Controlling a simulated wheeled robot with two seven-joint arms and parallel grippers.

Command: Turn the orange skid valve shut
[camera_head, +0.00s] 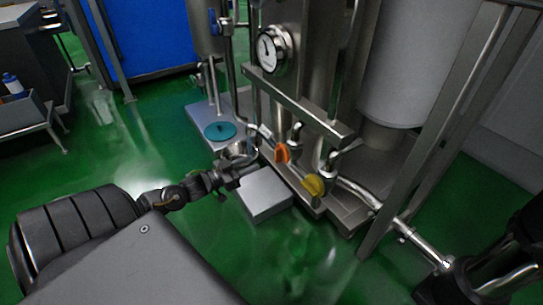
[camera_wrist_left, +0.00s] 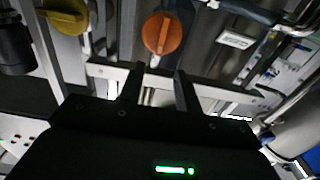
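The orange skid valve (camera_head: 282,153) is on the low pipework at the front of the steel skid. In the left wrist view its orange handle (camera_wrist_left: 162,33) is rounded with a raised grip running roughly up and down the picture. My left gripper (camera_head: 230,177) is to the left of the valve in the head view. In the left wrist view its two fingers (camera_wrist_left: 160,72) are apart with nothing between them, and the handle shows beyond the tips, apart from them. My right gripper's fingers do not show; only dark arm parts are at the lower right.
A yellow valve handle (camera_head: 314,184) is close to the orange one and also shows in the left wrist view (camera_wrist_left: 66,20). A grey box (camera_head: 265,193) lies below the pipework. A gauge (camera_head: 272,48) and steel bar (camera_head: 300,105) are above. Green floor is open at left.

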